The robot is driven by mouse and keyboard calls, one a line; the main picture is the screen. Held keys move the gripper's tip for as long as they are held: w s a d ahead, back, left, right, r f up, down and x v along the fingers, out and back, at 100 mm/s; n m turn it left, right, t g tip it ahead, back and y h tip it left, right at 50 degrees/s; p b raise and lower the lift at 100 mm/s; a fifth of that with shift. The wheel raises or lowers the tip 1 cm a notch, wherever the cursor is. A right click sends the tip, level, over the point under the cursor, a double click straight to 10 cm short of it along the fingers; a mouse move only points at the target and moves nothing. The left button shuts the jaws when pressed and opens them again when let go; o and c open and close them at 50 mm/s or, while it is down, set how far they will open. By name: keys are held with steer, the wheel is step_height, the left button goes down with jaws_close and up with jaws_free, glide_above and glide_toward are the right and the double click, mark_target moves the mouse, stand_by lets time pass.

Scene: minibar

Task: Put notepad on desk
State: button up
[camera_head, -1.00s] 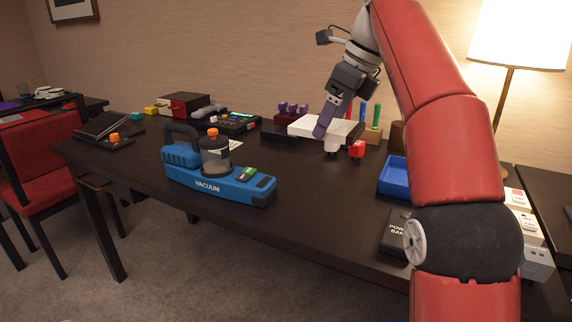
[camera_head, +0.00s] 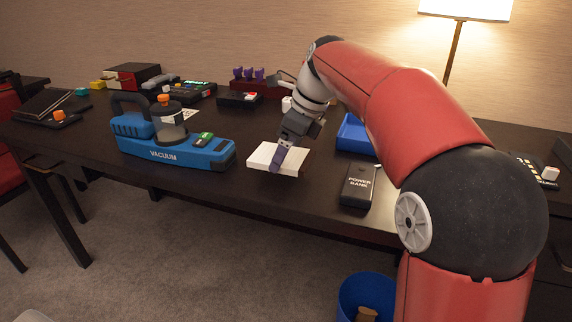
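The notepad (camera_head: 260,155) is a flat white block over the front middle of the dark desk (camera_head: 225,192), between the blue vacuum and the power bank. My gripper (camera_head: 279,160) has purple fingers and points down at the notepad. One finger lies across its near side, and the notepad has travelled with the gripper, so it looks gripped. The far finger is hidden. I cannot tell whether the notepad touches the desk or hangs just above it.
The blue vacuum (camera_head: 175,149) stands left of the notepad. A power bank (camera_head: 358,186) and a blue tray (camera_head: 354,133) are to the right. Several gadgets line the back. A blue bin (camera_head: 366,293) stands below the front edge.

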mark_target(289, 156)
steer(key=shift+f, duration=1.65)
steer(key=shift+f+b, duration=0.15)
steer(key=shift+b, duration=0.15)
steer(key=o, duration=0.9)
steer(key=shift+o, duration=0.2)
steer(key=p+v, duration=0.2)
steer(key=v, duration=0.9)
steer(key=shift+r, duration=0.2)
steer(key=shift+s+d+r, duration=0.1)
steer(key=shift+d+r, duration=0.15)
steer(key=shift+r, duration=0.15)
